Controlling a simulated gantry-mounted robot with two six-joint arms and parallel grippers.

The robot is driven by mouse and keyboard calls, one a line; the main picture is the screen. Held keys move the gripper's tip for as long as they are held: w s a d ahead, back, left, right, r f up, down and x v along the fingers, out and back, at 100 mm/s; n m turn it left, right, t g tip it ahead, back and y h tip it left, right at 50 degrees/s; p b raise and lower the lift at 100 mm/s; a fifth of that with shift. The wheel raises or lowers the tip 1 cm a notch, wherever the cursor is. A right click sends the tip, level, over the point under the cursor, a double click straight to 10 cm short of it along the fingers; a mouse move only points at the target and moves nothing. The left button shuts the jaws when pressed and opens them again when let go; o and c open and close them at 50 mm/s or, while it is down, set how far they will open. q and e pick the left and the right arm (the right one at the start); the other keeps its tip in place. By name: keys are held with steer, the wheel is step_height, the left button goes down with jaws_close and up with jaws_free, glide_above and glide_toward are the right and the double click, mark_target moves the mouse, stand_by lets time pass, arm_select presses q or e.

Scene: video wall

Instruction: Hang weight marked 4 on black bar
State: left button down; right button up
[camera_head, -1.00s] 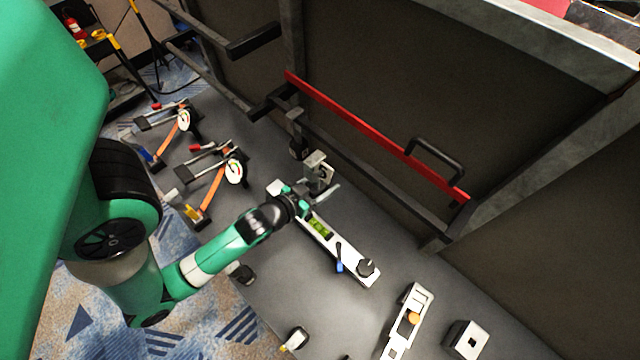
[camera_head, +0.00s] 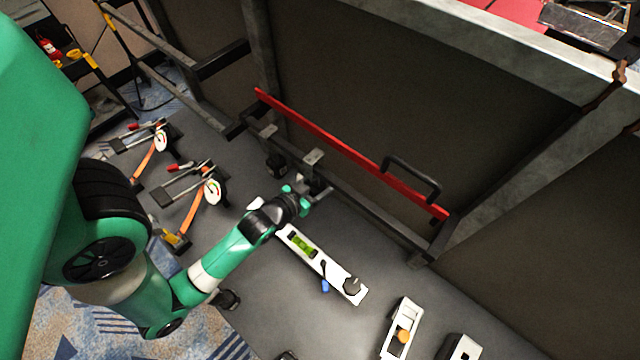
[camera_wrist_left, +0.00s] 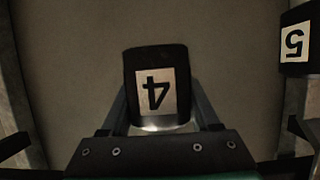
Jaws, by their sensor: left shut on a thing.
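The black weight marked 4 (camera_wrist_left: 157,70) is between the fingers of my left gripper (camera_head: 310,194); its label reads upside down in the left wrist view. In the head view my gripper hides most of its body, and its grey top hook (camera_head: 312,157) shows at the black bar (camera_head: 350,190). I cannot tell whether the hook rests on the bar. My left gripper is shut on the weight. Another black weight (camera_head: 275,166) hangs on the bar to the left; in the wrist view a weight marked 5 (camera_wrist_left: 297,42) shows at the upper right. My right gripper is not in view.
A red bar (camera_head: 340,146) with a black handle (camera_head: 412,176) runs behind the black bar. A white level-like tool (camera_head: 325,265) lies on the grey table below the arm. Clamps with round dials (camera_head: 212,190) lie left, and a white tool (camera_head: 402,328) lies lower right.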

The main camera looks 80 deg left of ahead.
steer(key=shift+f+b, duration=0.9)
